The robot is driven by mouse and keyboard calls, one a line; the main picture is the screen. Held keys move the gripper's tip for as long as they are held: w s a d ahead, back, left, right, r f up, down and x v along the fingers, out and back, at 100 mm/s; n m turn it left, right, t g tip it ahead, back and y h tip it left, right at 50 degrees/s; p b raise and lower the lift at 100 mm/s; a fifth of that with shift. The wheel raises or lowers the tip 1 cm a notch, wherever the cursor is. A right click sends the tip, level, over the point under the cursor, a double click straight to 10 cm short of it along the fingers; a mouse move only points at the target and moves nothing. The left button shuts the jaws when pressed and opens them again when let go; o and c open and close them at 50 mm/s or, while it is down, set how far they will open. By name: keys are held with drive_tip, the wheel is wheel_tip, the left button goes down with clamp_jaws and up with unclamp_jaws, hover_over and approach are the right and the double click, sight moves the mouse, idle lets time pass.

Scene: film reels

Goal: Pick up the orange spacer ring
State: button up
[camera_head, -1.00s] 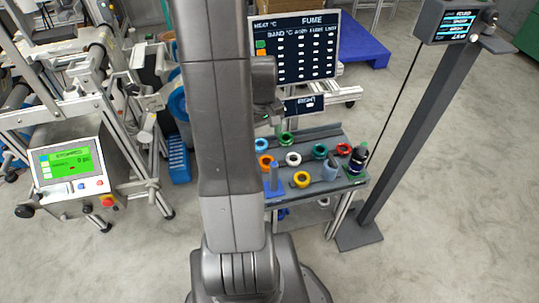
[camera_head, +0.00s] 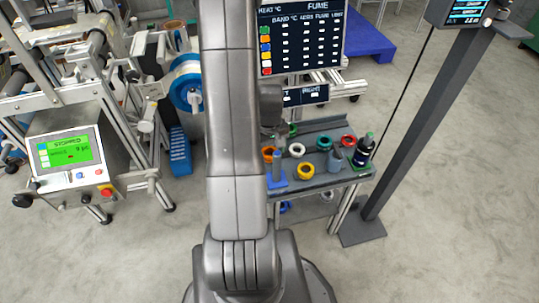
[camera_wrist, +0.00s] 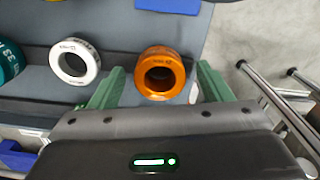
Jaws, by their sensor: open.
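The orange spacer ring (camera_wrist: 160,73) lies flat on the grey cart top in the wrist view, with its dark hole facing up. My gripper (camera_wrist: 158,85) is open, with one green finger to the left of the ring and one to the right. I cannot tell how far the fingertips are above the cart top. My gripper (camera_head: 277,137) shows only in small part there, beside the arm.
A white ring (camera_wrist: 75,62) lies left of the orange ring, with a teal ring (camera_wrist: 8,62) farther left. A column stands right.

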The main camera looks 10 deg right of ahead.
drive_tip(key=c, duration=1.1)
drive_tip(key=shift+r, duration=0.15)
